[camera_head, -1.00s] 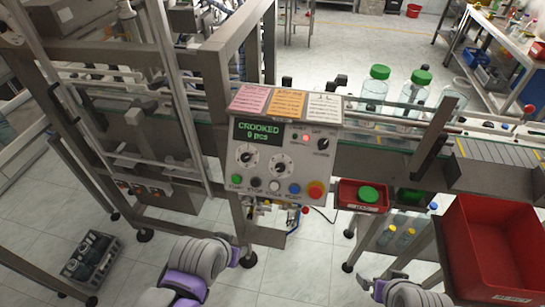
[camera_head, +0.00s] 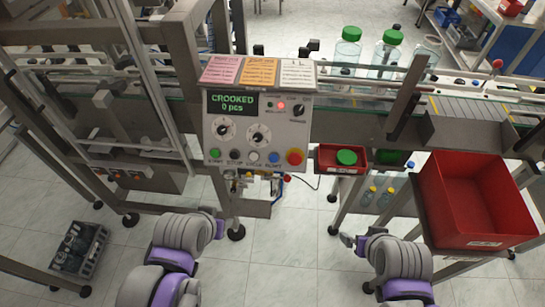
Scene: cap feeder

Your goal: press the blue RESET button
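The blue button (camera_head: 274,158) sits in the lower row of the grey control panel (camera_head: 265,138), between a white button (camera_head: 254,157) and a large red button (camera_head: 295,156). The panel's display (camera_head: 232,104) reads "CROOKED 0 pcs". My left gripper (camera_head: 219,226) is below the panel, in front of the machine frame and apart from the buttons; its fingers are mostly hidden behind its own arm. My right gripper (camera_head: 348,241) is lower right of the panel, left of the large red bin, and touches nothing that I can see. Its finger opening is too small to tell.
A small red tray (camera_head: 326,157) with a green cap (camera_head: 346,157) is just right of the panel. A large red bin (camera_head: 432,195) stands at the right. Bottles with green caps (camera_head: 351,34) stand on the conveyor behind. The floor between my arms is clear.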

